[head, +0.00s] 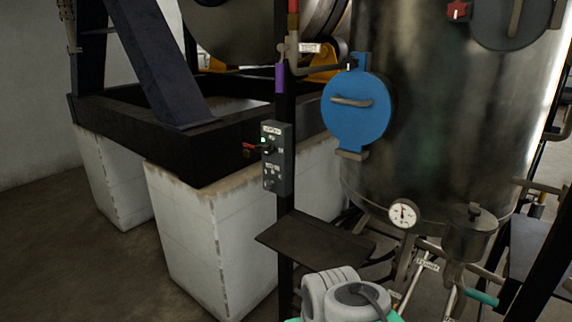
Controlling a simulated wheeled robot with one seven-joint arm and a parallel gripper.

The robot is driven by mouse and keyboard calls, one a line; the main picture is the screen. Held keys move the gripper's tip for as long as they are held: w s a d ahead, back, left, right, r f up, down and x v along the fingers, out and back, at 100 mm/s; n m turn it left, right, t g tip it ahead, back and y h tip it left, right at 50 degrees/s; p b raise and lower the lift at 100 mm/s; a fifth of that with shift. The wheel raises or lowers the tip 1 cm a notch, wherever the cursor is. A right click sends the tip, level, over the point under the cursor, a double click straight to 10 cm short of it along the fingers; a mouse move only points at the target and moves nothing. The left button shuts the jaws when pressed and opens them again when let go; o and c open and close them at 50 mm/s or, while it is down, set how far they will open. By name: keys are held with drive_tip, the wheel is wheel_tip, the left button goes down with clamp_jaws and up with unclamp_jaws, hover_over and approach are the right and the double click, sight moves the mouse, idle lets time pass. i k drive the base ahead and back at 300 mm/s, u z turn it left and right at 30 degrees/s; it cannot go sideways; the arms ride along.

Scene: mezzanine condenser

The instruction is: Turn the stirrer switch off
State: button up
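A grey switch box (278,158) is fixed to a black upright post left of the steel vessel. On its upper half is a switch with a red-tipped handle (250,148) that sticks out to the left, roughly level. A small green spot shows just above it. White label plates sit on the upper and lower halves, too small to read, so I cannot tell which control is named stirrer. My arm's white rounded links (340,296) show at the bottom centre, below the box. My gripper is not in view.
A dark shelf plate (315,240) juts from the post below the box. A blue round hatch (356,108) is on the steel vessel (440,120) at right. A pressure gauge (404,213) and pipework stand lower right. White plinths (200,235) stand left. Bare floor lies at lower left.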

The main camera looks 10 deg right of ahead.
sight(266, 150)
drive_tip(key=u, duration=0.25)
drive_tip(key=i, duration=0.35)
drive_tip(key=u, duration=1)
drive_tip(key=i, duration=1.65)
drive_tip(key=z, duration=0.3)
